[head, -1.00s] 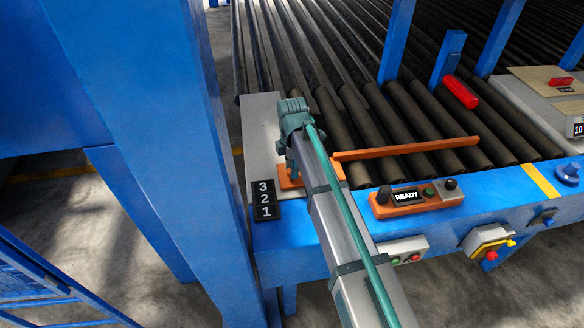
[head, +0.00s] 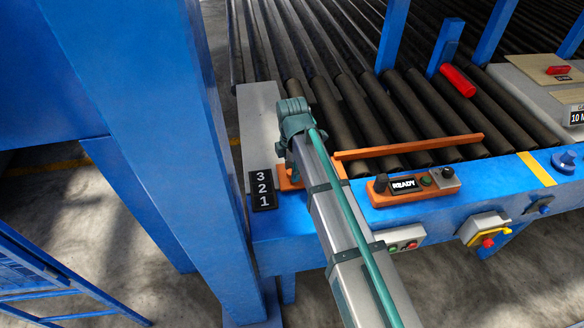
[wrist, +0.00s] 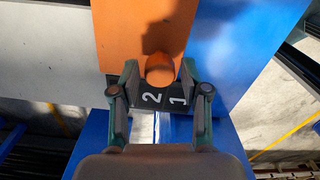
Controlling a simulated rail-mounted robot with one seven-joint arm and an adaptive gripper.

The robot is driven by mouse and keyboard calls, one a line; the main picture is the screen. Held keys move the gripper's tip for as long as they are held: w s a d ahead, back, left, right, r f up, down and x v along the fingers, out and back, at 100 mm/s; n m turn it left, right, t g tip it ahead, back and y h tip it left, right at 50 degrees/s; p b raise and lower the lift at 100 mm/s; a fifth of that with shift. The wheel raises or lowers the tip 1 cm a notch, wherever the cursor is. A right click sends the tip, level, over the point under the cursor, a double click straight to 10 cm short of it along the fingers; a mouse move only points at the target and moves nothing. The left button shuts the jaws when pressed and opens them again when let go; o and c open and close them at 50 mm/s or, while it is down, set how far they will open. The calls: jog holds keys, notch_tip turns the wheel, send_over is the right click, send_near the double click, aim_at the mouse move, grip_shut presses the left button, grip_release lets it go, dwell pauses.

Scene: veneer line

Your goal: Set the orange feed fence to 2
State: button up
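The orange feed fence (head: 410,147) lies across the rollers. Its orange slide plate (wrist: 122,40) carries a round orange knob (wrist: 160,69). My gripper (wrist: 160,75) has one finger on each side of the knob and appears shut on it, though the exact contact is hard to see. A black scale (head: 262,189) reads 3, 2, 1 from back to front beside the slide. In the wrist view, the 2 and 1 of the scale (wrist: 164,98) show just below the knob, the 2 nearer under it; the 3 is hidden by the left finger.
A control box (head: 414,187) reading READY sits on the blue frame, right of my arm. A blue post (head: 150,130) stands close on the left.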

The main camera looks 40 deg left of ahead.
jog(key=shift+o, duration=0.4)
jog(key=shift+r, duration=0.55)
notch_tip(320, 180, up, 11)
jog(key=shift+f, duration=0.1)
